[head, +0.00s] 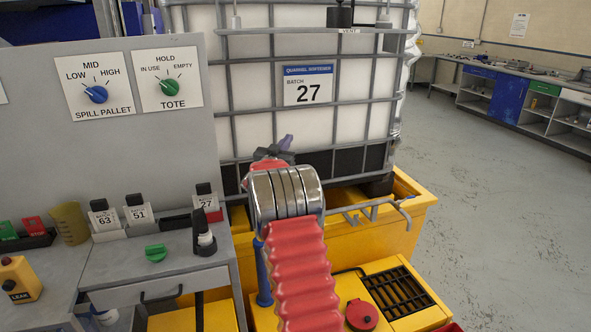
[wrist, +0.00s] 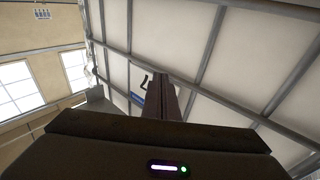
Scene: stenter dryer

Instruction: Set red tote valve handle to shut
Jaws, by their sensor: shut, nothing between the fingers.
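The caged white tote (head: 300,125) with the batch 27 label stands on a yellow spill pallet (head: 400,232). My arm hides the tote's lower front middle. A small red part (head: 268,164) shows just past my arm's silver rings, with a dark shape and a purple piece (head: 286,142) above it. I cannot tell whether the red part is the valve handle or my arm. My gripper (wrist: 160,80) shows in the wrist view with its dark fingers together and empty, against the cage bars. No valve handle is clear in the wrist view.
At left, a grey panel has a blue spill pallet knob (head: 96,94) and a green tote knob (head: 169,87). Below is a bench (head: 160,265) with tagged holders and a green knob. A pipe (head: 380,208) runs along the pallet. Open floor (head: 480,190) lies right.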

